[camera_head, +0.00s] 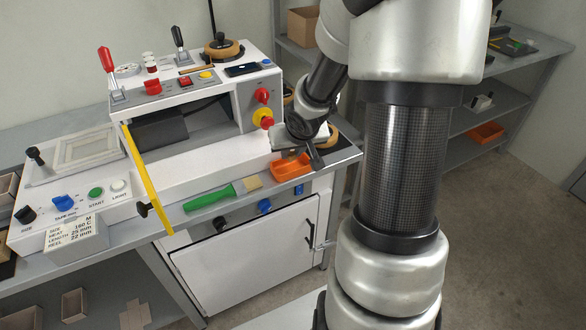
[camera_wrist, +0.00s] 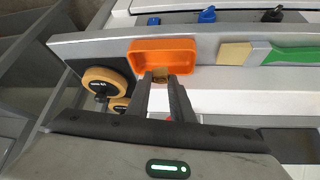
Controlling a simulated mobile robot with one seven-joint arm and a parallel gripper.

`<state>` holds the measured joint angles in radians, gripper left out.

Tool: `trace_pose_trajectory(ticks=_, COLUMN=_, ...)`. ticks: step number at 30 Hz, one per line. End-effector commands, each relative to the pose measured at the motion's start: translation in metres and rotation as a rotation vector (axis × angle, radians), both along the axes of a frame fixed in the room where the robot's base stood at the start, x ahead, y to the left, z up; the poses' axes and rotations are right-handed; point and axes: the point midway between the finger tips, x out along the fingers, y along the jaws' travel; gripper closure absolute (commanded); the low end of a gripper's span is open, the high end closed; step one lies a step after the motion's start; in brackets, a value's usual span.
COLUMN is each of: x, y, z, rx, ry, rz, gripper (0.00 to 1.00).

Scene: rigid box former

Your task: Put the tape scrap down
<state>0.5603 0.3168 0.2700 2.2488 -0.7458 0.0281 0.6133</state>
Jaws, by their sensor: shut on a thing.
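My gripper (camera_wrist: 163,78) is shut on a small tan-brown piece, the tape scrap (camera_wrist: 161,75), which shows between the fingertips in the wrist view. The fingertips and scrap overlap the near edge of an orange tray (camera_wrist: 165,50). I cannot tell how high the scrap is above the tray floor. In the head view my gripper (camera_head: 311,157) is just above the same orange tray (camera_head: 291,171), at the right end of the machine's front ledge.
A green-handled tool (camera_head: 209,197) with a tan tip lies on the ledge beside the tray. Tan-brown discs (camera_wrist: 106,85) stand on a dark mat beside the tray in the wrist view. A yellow bar (camera_head: 147,180) and red-yellow knob (camera_head: 263,119) stick out from the machine.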

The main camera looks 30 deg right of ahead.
Motion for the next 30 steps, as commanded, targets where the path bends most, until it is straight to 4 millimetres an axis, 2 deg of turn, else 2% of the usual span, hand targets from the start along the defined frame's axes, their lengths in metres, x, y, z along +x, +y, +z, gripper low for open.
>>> trace_pose_trajectory(ticks=7, x=0.0, y=0.001, z=-0.037, rx=-0.001, ry=0.001, rz=0.002, gripper=1.0)
trace_pose_trajectory(ticks=15, x=0.0, y=0.0, z=-0.035, rx=0.0, ry=0.0, rz=0.0, gripper=1.0)
trace_pose_trajectory(ticks=20, x=0.0, y=0.0, z=-0.041, rx=0.0, ry=0.0, rz=0.0, gripper=1.0)
trace_pose_trajectory(ticks=21, x=0.0, y=0.0, z=-0.039, rx=0.0, ry=0.0, rz=0.0, gripper=0.73)
trace_pose_trajectory(ticks=30, x=0.0, y=0.0, z=-0.038, rx=0.0, ry=0.001, rz=0.0, gripper=0.72)
